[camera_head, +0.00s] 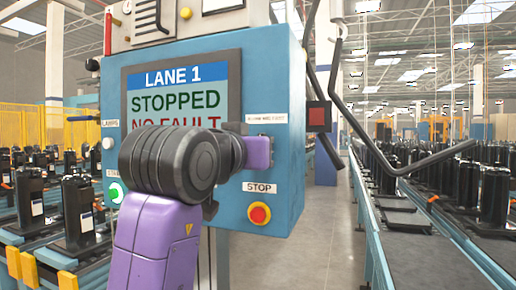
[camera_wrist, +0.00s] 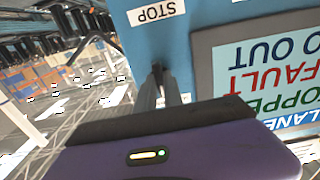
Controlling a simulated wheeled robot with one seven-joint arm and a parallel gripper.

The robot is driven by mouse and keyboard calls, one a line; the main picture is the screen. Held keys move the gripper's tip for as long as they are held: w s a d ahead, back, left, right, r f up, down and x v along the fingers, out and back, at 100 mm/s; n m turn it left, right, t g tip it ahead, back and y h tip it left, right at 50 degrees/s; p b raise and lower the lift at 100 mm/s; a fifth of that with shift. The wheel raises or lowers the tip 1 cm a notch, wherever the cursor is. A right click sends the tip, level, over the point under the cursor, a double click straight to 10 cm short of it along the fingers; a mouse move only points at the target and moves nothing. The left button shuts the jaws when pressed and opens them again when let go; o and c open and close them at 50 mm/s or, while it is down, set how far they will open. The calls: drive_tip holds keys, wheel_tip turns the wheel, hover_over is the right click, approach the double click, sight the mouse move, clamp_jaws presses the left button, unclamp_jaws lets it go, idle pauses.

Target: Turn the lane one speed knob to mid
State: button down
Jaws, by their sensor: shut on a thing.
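The blue control panel (camera_head: 270,80) has a screen (camera_head: 177,92) reading LANE 1, STOPPED, NO FAULT. My arm crosses in front of its lower part, so my fingertips and the knob are hidden in the head view. In the wrist view, which is turned over, my gripper (camera_wrist: 159,74) reaches the panel face, shut on a small dark knob (camera_wrist: 157,68). Only a sliver of the knob shows between the fingers, so its pointer and setting cannot be read.
A red stop button (camera_head: 259,214) in a yellow ring is below my wrist. A green-lit button (camera_head: 115,193) is at the panel's lower left. A red-faced box (camera_head: 318,116) and bent dark bars are at the right. Conveyors (camera_head: 420,235) with black compressors flank a clear aisle.

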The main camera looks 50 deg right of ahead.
drive_tip(key=c, duration=1.5)
unclamp_jaws()
drive_tip(key=shift+o, duration=0.2)
drive_tip(key=b+v, duration=0.2)
drive_tip(key=v, duration=0.5)
drive_tip(key=shift+s+a, duration=0.15)
drive_tip(key=shift+a, duration=0.2)
